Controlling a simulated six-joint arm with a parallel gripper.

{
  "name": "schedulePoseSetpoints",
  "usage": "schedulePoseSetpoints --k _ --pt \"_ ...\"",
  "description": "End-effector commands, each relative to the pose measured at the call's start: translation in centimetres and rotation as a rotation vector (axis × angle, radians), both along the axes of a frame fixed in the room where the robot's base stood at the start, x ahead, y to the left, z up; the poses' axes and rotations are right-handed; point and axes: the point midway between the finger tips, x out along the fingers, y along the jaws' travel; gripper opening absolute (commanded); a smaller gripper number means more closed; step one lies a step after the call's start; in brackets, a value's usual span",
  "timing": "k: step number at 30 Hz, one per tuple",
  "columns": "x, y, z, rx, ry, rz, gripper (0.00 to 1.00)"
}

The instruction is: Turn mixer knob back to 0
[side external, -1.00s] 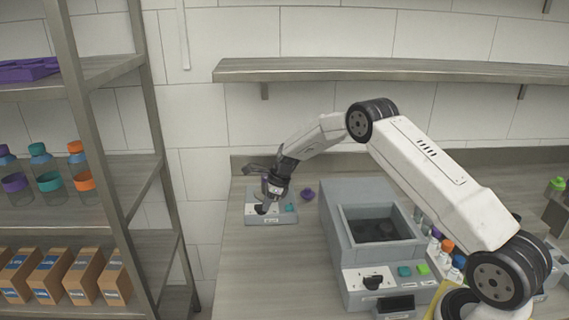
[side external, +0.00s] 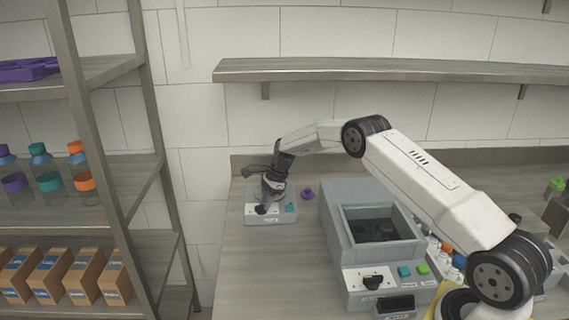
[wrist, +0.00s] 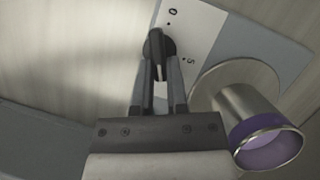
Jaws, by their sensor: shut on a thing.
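The mixer unit (side external: 270,220) is a low grey box with a pale control panel, standing on the counter at the back left. Its black knob (wrist: 157,45) shows in the wrist view, with the panel marks "0" and "5" beside it. My gripper (wrist: 160,62) is shut on the knob, with one finger on each side of it. In the side view my gripper (side external: 265,198) reaches down to the panel and partly hides the knob. I cannot tell exactly which mark the knob points to.
A metal cylinder with a purple band (wrist: 255,130) is close to the right of my fingers. A purple item (side external: 308,193) sits right of the mixer. A larger grey machine (side external: 350,240) with its own knob (side external: 373,282) stands nearer. A shelf rack (side external: 100,150) is at left.

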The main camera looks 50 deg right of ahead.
Motion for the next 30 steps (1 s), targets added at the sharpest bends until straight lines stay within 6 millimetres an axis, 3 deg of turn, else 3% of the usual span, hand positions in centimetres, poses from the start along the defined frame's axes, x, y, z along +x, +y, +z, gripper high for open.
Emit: schedulePoseSetpoints --k 12,30 --pt "0.42 -0.14 -0.07 -0.001 0.0 0.264 0.0" --pt "0.74 -0.1 -0.03 -0.001 0.0 0.46 0.0"
